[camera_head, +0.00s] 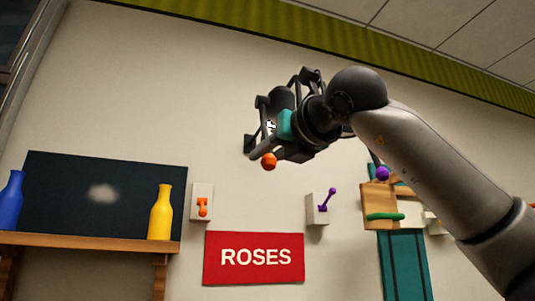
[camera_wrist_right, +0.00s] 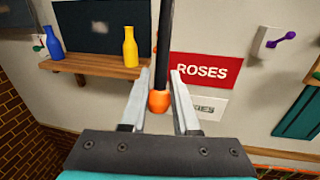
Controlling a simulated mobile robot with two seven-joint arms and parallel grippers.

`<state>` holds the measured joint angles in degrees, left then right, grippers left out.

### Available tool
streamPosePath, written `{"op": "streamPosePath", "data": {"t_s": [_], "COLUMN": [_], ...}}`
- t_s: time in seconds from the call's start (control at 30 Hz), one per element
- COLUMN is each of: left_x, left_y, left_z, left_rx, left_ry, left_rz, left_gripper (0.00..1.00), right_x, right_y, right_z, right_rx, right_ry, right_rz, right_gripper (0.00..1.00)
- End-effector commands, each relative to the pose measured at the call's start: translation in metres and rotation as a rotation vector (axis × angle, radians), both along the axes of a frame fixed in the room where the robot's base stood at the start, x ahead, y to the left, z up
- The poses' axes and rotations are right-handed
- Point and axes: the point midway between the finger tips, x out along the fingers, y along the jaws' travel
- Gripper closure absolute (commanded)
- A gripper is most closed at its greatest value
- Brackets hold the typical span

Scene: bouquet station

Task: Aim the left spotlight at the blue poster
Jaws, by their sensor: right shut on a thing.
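The left spotlight (camera_head: 285,98) is a dark fixture high on the wall, partly hidden by my right gripper. A black rod (camera_wrist_right: 164,45) with an orange ball knob (camera_head: 268,161) hangs from it; the knob also shows in the right wrist view (camera_wrist_right: 158,102). My right gripper (camera_wrist_right: 160,95) is shut on this handle, a finger on each side. No plainly blue poster shows. A dark navy board (camera_head: 60,190) with a pale blurred patch hangs behind a shelf at the left. A red ROSES poster (camera_head: 254,277) hangs low in the middle. My left gripper is out of view.
The wooden shelf (camera_head: 90,242) holds a blue bottle (camera_head: 11,200) and a yellow bottle (camera_head: 160,212). White wall boxes carry an orange lever (camera_head: 202,207) and a purple lever (camera_head: 328,200). A purple knob (camera_head: 382,173) shows beside my right arm. The upper left wall is clear.

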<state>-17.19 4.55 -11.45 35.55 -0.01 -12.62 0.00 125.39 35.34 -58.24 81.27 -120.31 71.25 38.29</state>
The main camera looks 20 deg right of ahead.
Motion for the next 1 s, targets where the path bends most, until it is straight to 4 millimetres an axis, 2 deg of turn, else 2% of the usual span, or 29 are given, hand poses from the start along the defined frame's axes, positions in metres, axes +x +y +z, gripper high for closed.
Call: {"op": "streamPosePath", "data": {"t_s": [0.2, 0.5, 0.67, 0.93, 0.97, 1.0], "left_x": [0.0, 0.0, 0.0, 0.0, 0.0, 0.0], "left_y": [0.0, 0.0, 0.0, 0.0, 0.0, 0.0], "left_z": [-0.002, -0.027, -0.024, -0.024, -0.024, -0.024], "left_rx": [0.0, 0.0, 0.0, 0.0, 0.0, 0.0], "left_ry": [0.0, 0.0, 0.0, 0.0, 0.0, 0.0], "left_rz": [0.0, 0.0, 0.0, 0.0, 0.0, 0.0], "left_gripper": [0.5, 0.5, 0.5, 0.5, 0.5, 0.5], "right_x": [0.0, 0.018, 0.028, 0.029, 0.029, 0.03], "right_y": [0.0, 0.001, 0.001, 0.001, 0.001, 0.001], "right_z": [0.0, -0.007, -0.005, -0.007, -0.007, -0.007], "right_rx": [0.001, 0.005, 0.006, 0.003, 0.002, 0.002], "right_ry": [-0.008, -0.106, -0.107, -0.103, -0.102, -0.102], "right_rz": [0.0, 0.001, 0.0, -0.001, -0.001, -0.001], "right_gripper": [1.0, 1.0, 1.0, 1.0, 0.7, 0.65]}}
